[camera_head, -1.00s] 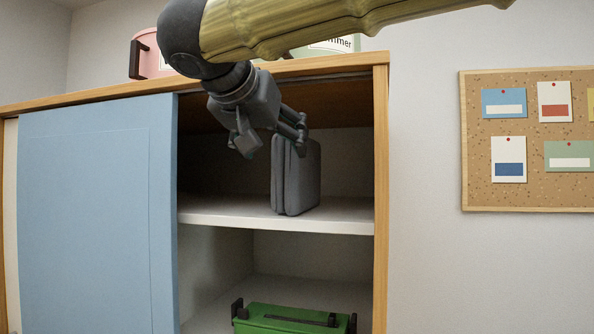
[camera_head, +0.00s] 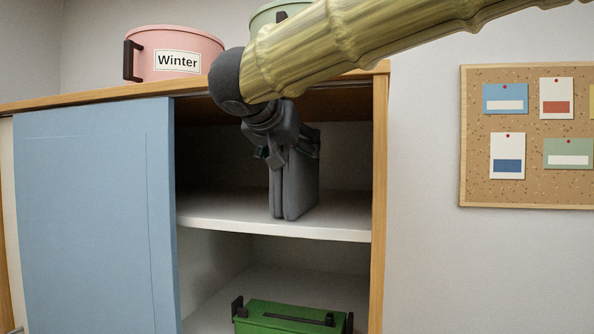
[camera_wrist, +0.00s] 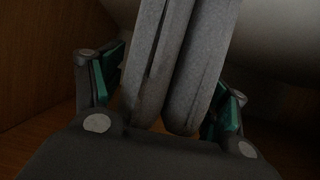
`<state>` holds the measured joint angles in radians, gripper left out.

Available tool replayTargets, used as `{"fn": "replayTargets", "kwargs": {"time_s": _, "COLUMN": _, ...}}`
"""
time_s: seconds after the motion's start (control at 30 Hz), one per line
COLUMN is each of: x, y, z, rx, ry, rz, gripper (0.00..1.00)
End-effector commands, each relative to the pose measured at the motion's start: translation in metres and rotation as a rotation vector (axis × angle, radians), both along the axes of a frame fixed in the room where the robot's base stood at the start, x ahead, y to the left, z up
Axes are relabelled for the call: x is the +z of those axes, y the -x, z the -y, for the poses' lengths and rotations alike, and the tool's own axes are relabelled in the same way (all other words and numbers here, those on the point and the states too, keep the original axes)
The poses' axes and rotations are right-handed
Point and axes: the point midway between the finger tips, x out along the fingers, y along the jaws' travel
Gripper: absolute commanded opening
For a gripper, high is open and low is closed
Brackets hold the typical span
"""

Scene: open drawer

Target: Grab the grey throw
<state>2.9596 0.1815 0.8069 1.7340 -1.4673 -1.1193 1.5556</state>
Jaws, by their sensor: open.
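The grey throw (camera_head: 294,188) is folded and stands upright on the white upper shelf of the cabinet. In the wrist view the throw (camera_wrist: 175,65) shows as two thick grey folds running between my fingers. My gripper (camera_head: 290,160) is at the upper part of the throw in the head view. In the wrist view my gripper (camera_wrist: 170,100) is open, with one green-padded finger on each side of the throw. A gap shows on the left side; the right finger is close to the fabric, and contact there cannot be told.
The white shelf (camera_head: 225,214) is otherwise clear. A blue sliding door (camera_head: 85,215) covers the cabinet's left side, and a wooden post (camera_head: 380,170) bounds the right. A green box (camera_head: 290,317) sits below. A pink "Winter" bin (camera_head: 170,52) stands on top.

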Motion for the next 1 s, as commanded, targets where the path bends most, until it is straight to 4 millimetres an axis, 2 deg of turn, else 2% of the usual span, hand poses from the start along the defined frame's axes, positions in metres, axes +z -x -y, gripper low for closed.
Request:
{"fn": "replayTargets", "kwargs": {"time_s": 0.27, "x": -0.0012, "y": -0.0008, "z": 0.0005, "rx": 0.0, "ry": 0.0, "rz": 0.0, "gripper": 0.72}}
{"fn": "replayTargets", "kwargs": {"time_s": 0.67, "x": -0.001, "y": -0.0007, "z": 0.0005, "rx": -0.001, "ry": 0.0, "rz": 0.0, "gripper": 0.0}}
{"fn": "replayTargets", "kwargs": {"time_s": 1.0, "x": 0.0009, "y": -0.0005, "z": 0.0005, "rx": 0.0, "ry": 0.0, "rz": 0.002, "gripper": 0.0}}
